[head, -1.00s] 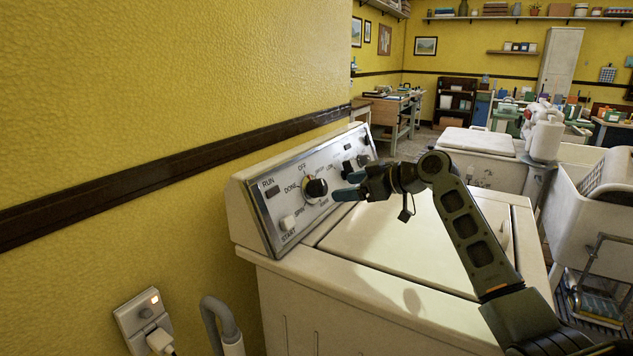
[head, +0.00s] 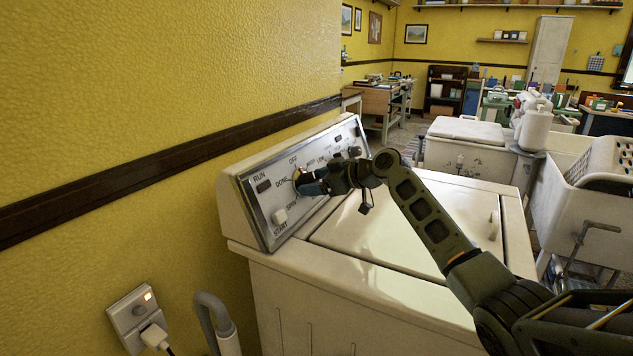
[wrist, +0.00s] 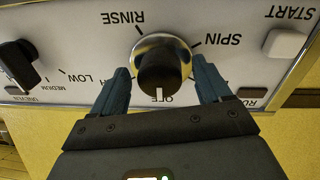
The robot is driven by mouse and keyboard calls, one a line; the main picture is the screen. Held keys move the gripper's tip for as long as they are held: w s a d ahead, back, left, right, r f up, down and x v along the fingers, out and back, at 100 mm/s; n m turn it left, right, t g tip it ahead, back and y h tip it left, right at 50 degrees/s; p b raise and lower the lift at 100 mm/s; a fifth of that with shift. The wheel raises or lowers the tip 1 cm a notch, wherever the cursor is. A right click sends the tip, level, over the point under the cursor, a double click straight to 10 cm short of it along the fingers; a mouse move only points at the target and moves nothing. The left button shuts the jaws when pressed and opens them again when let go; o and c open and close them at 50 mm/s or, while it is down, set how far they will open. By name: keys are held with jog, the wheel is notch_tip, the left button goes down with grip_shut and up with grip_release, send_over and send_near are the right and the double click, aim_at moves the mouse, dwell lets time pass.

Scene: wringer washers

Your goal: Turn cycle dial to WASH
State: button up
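The cycle dial (wrist: 160,68) is a black knob with a chrome base on the washer's silver control panel (head: 262,208). In the wrist view the panel appears upside down, and the knob's white mark points at the OFF label. RINSE and SPIN labels show around the dial; the WASH label is not readable there, and my left-hand finger covers part of that side. My gripper (wrist: 160,65) is open, its two blue fingers on either side of the knob with small gaps showing. In the head view my gripper (head: 311,183) hides most of the dial.
A white START button (wrist: 285,43) sits beside the dial. Another black knob (wrist: 18,62) is on the panel's other side. The washer's white lid (head: 400,225) lies under my arm. A yellow wall (head: 150,90) stands behind the panel.

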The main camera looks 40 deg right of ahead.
jog(key=c, duration=1)
jog(key=shift+m, duration=0.3)
jog(key=m+p, duration=0.2)
jog(key=m, duration=0.3)
jog(key=shift+a+r, duration=0.15)
jog(key=m+p, duration=0.2)
jog(key=m, duration=0.4)
jog(key=shift+g+p, duration=0.3)
jog(key=shift+p, duration=0.1)
jog(key=o, duration=1)
